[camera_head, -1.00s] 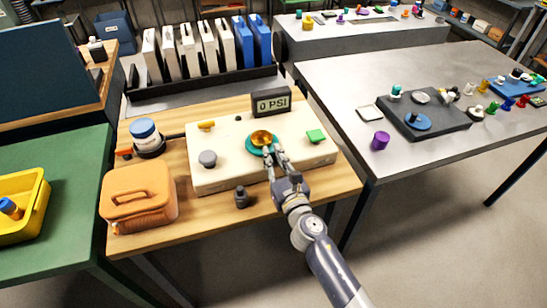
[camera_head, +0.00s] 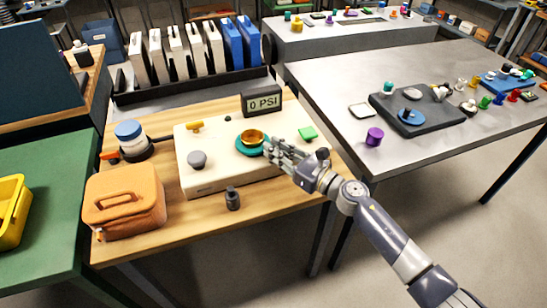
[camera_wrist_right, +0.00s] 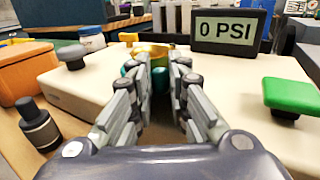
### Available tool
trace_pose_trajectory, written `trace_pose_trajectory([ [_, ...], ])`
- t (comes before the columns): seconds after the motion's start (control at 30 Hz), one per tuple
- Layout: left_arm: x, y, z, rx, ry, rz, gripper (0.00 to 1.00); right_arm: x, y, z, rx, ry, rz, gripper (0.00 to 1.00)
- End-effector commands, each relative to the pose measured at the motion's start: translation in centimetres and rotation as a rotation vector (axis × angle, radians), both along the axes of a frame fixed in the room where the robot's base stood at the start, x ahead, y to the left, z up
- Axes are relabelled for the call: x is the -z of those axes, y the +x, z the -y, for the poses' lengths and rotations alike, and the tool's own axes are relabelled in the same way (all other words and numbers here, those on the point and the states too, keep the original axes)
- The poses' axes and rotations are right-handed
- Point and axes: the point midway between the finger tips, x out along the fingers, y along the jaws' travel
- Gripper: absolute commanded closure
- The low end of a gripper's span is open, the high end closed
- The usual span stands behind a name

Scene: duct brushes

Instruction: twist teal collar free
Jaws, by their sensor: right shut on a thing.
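The teal collar (camera_head: 250,147) sits on top of the cream panel box (camera_head: 190,180), around the base of a gold cup-like fitting (camera_head: 253,136). It also shows between my fingertips in the right wrist view (camera_wrist_right: 158,78), mostly hidden by the fingers. My right gripper (camera_head: 268,147) reaches in from the right and is shut on the teal collar at its right side. A display reading 0 PSI (camera_head: 263,103) stands behind the fitting. My left gripper is in neither view.
On the box are a grey knob (camera_head: 198,160), a green knob (camera_head: 308,133) and a yellow handle (camera_head: 195,125). A dark small cylinder (camera_head: 232,198) and an orange case (camera_head: 125,200) stand on the wooden table. A grey table (camera_head: 450,150) with small parts is at right.

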Motion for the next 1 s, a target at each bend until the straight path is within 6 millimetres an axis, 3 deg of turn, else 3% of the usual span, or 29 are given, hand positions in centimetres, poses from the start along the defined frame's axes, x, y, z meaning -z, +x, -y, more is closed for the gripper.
trace_pose_trajectory([
  [0.53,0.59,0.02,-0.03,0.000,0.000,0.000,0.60,0.07,0.19,0.17,-0.029,-0.001,-0.001,1.00],
  [0.57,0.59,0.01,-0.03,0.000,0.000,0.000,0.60,0.07,0.19,0.17,-0.029,-0.001,-0.001,0.77],
  [0.63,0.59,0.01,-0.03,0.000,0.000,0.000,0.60,0.07,0.19,0.17,-0.029,-0.001,-0.001,0.64],
  [1.0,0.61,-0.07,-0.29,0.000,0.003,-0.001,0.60,0.06,0.00,0.38,-0.028,-0.001,-0.001,0.64],
])
